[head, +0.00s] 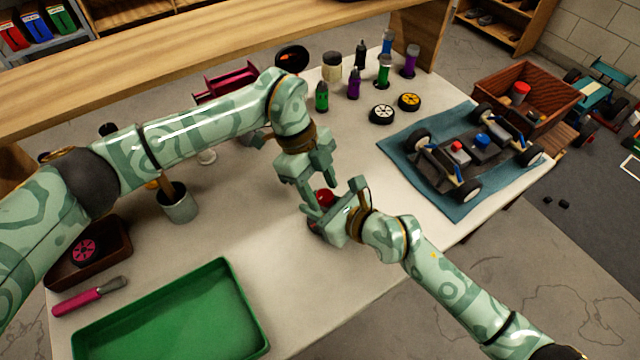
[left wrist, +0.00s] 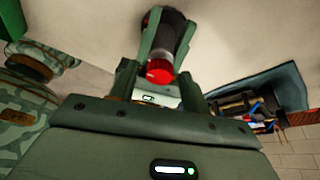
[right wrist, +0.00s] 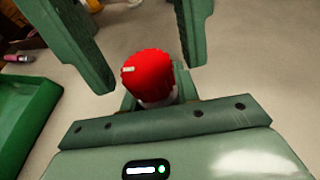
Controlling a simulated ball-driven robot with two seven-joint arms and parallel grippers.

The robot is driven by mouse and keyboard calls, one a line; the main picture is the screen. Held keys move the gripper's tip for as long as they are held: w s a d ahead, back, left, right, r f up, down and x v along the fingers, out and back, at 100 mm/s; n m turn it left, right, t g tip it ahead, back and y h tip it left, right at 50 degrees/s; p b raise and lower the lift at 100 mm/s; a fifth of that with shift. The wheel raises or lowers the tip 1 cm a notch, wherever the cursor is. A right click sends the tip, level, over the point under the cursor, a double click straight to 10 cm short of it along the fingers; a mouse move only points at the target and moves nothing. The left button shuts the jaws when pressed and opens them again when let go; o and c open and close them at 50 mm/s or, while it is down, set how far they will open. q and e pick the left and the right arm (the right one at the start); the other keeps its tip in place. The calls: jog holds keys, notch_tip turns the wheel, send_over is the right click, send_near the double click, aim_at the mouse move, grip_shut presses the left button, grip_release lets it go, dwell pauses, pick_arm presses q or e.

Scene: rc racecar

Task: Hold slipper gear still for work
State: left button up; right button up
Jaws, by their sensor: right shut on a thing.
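A ribbed red part (head: 325,197), seemingly the slipper gear, sits low over the table between my two grippers. The right wrist view shows its round red end (right wrist: 148,75). In the left wrist view its red end (left wrist: 160,71) is in front of a dark cylinder (left wrist: 168,38). My right gripper (head: 328,220) is shut on it from the front right, its grip partly hidden. My left gripper (head: 325,185) comes down from above with its fingers apart around the red part. I cannot tell whether they touch it.
A blue mat (head: 400,160) with a car chassis (head: 475,150) is at right. A green tray (head: 180,340), a screwdriver (head: 90,297) and a metal cup (head: 178,205) are at left. White tabletop is clear between the tray and my right arm.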

pick_arm(q)
jog(key=c, duration=0.8)
jog(key=shift+o, duration=0.2)
jog(key=shift+w+m, duration=0.1)
jog(key=shift+m, duration=0.7)
jog(key=o, duration=1)
jog(key=v, duration=1.2)
jog(key=shift+w+d, duration=0.15)
jog(key=shift+d, duration=0.1)
pick_arm(e)
jog(key=o, duration=1.1)
